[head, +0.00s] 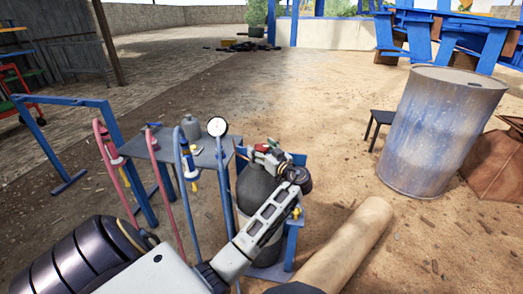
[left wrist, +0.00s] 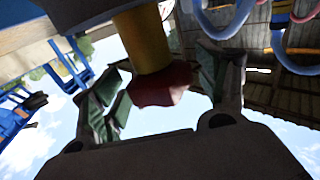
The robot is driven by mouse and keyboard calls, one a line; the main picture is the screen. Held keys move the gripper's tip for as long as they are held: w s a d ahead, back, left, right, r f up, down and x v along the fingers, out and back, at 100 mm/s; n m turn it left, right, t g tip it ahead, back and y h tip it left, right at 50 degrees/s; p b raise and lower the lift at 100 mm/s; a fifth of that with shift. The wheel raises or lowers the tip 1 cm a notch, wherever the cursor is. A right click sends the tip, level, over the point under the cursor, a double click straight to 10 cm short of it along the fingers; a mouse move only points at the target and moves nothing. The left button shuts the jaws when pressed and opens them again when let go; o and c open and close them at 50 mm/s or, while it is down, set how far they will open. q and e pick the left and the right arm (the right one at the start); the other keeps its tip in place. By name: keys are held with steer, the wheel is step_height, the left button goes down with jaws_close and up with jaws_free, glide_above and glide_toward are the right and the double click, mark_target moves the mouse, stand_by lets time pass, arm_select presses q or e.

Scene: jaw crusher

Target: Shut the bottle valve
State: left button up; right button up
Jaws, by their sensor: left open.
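The gas bottle (head: 256,190) is dark grey and stands upright in a blue stand. Its valve (head: 268,153), with red and metal parts, is at the top. My left gripper (head: 284,194) reaches in from the lower left, in front of the bottle and close to its valve end, and partly hides the bottle. In the left wrist view a red knob (left wrist: 162,86) on a yellow stem (left wrist: 146,40) shows between the spread fingers of the left gripper (left wrist: 163,72). I cannot tell whether a finger touches the knob. My right gripper is not in view.
A small table (head: 170,148) left of the bottle carries a grey canister (head: 191,128). A round white gauge (head: 217,126) and red and blue hoses (head: 187,195) are close by. A blue-grey drum (head: 435,130) stands at right. The ground behind the bottle is mostly clear.

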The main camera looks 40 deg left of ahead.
arm_select(q)
steer(key=shift+c, duration=0.5)
steer(key=c, duration=0.9)
steer(key=shift+c, duration=0.2)
